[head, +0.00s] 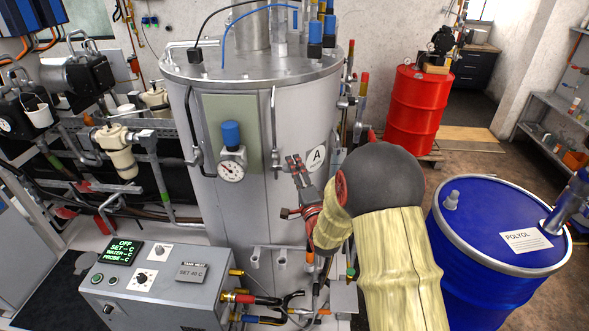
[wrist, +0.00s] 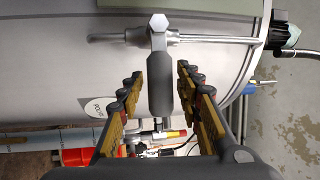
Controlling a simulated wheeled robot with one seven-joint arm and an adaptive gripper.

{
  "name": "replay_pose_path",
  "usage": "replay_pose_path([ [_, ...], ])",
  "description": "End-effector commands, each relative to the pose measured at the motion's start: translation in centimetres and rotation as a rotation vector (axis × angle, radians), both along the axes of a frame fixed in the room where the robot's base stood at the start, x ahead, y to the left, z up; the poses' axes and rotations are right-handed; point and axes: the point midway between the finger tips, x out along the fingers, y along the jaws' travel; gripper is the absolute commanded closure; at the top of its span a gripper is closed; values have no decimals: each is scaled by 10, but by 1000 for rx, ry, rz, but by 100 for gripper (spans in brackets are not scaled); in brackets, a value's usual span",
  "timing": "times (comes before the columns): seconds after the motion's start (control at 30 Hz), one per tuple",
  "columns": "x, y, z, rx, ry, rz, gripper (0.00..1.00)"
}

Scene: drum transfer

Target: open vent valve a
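The large grey tank (head: 235,110) carries a round label "A" (head: 317,157); part of a label (wrist: 95,106) shows in the wrist view. In the wrist view a dark grey valve handle (wrist: 160,85) extends from a hex-headed fitting on a thin metal pipe (wrist: 205,39) along the tank wall. In the head view this pipe (head: 274,120) runs upright. My gripper (wrist: 160,79) is open, with one finger on each side of the handle and visible gaps between. In the head view my gripper (head: 299,172) is at the tank front, left of the label; the handle is hard to make out there.
A control box (head: 160,285) stands at the lower left. A dial gauge with a blue top (head: 232,165) sits on the tank. A blue drum (head: 500,235) stands right of my arm, and a red drum (head: 415,110) behind. Pipes and fittings crowd the tank's right side.

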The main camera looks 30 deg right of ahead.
Motion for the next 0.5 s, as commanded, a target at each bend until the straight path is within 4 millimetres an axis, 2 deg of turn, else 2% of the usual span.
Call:
replay_pose_path([
  [0.5,0,0,0,0,1,0,96],
])
